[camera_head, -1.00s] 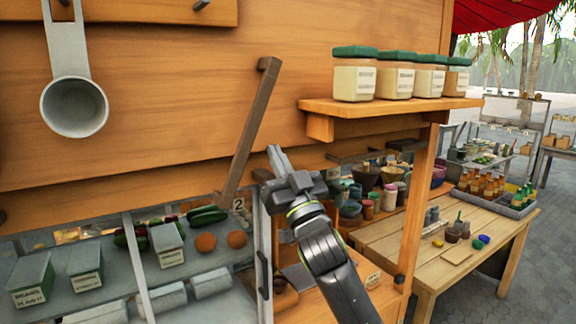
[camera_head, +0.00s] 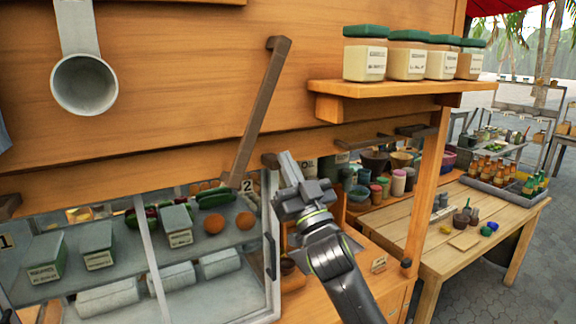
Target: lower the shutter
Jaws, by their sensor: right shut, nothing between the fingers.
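A wide wooden panel (camera_head: 180,75), which looks like the shutter, stands above a glass-fronted display case (camera_head: 275,260). A dark brown bar (camera_head: 259,115) slants across its front, with a bent upper end; its lower end reaches the panel's bottom edge near a "2" label. My right gripper (camera_head: 288,166) is shut and empty, pointing up, just right of the bar's lower end. A gap shows between them in the picture, though depth is hard to judge. My left gripper is not in view.
A shelf (camera_head: 385,88) with several green-lidded jars sticks out at upper right, above my right arm. A metal ladle (camera_head: 85,85) hangs at upper left. A wooden post (camera_head: 425,195) and a side table (camera_head: 470,240) with bottles and pots stand to the right.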

